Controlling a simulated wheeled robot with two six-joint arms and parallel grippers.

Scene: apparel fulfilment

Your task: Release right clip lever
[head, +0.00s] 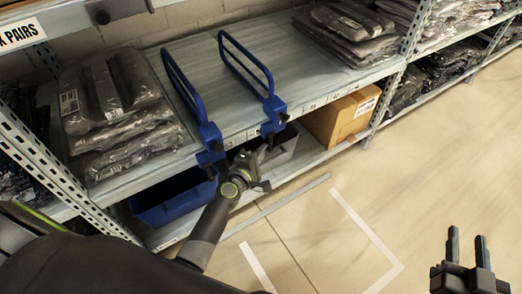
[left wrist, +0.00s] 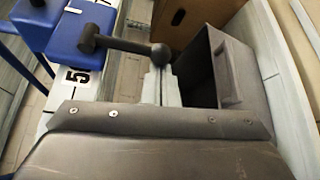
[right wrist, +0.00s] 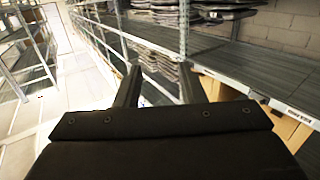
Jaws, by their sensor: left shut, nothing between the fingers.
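Two blue loop dividers stand on the grey shelf, each clamped to its front edge: the left clip (head: 209,140) and the right clip (head: 273,112). In the left wrist view the right clip (left wrist: 78,22) is at upper left, with its dark, ball-ended lever (left wrist: 125,46) sticking out sideways. My left gripper (head: 262,152) is just below the right clip. Its fingers (left wrist: 160,80) are together and empty, with their tips close to the lever's ball end; I cannot tell whether they touch. My right gripper (head: 467,238) is open and empty over the floor at the right.
Bagged garments (head: 112,95) fill the shelf's left side, and another stack (head: 345,30) lies at its far right. A blue bin (head: 172,203), a grey bin (head: 282,148) and a cardboard box (head: 342,117) sit on the lower shelf. The floor (head: 430,150) is clear.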

